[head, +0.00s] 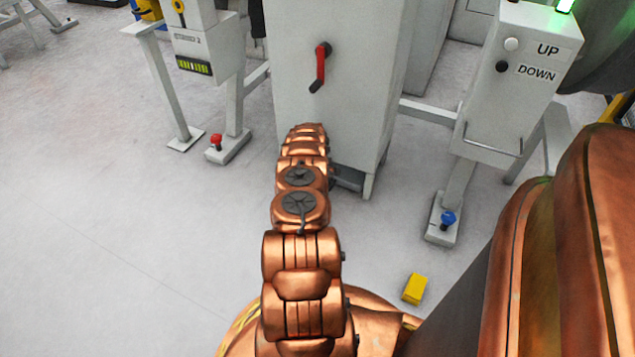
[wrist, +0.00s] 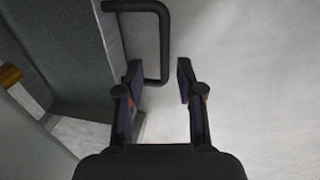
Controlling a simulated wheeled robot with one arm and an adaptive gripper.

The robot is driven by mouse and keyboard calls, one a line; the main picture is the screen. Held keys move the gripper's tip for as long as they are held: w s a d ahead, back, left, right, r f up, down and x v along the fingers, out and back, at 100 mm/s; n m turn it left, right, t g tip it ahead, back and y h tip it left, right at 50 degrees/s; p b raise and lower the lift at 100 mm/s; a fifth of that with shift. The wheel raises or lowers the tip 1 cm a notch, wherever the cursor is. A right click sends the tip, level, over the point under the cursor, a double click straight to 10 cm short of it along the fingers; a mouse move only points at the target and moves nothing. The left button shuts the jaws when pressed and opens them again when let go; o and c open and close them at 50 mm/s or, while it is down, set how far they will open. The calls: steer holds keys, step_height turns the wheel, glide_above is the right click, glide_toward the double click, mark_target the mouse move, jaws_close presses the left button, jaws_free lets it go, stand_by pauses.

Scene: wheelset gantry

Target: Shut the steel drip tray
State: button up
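The drip tray seems to be the grey box at the foot of the grey cabinet (head: 335,90); in the head view only a grey piece of it (head: 347,180) shows beside my arm. In the wrist view a dark grey panel (wrist: 80,55), likely the tray's front, carries a black U-shaped handle (wrist: 164,40). My gripper (wrist: 160,68) is open and empty. In the picture, the handle's bar lies between its two fingers, nearer the left one; I cannot tell whether it touches. My gripper is hidden behind my arm in the head view.
A red lever (head: 320,68) is on the cabinet front. A post with a blue knob (head: 447,218) stands right, below the UP/DOWN control box (head: 520,75). A red-knobbed foot (head: 216,141) stands left. A yellow block (head: 414,289) lies on the floor. The left floor is clear.

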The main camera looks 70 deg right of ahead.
step_height(320, 180, up, 9)
steer(key=a, duration=0.1)
steer(key=shift+a, duration=0.3)
stand_by(0.4)
steer(key=shift+r, duration=0.15)
stand_by(0.4)
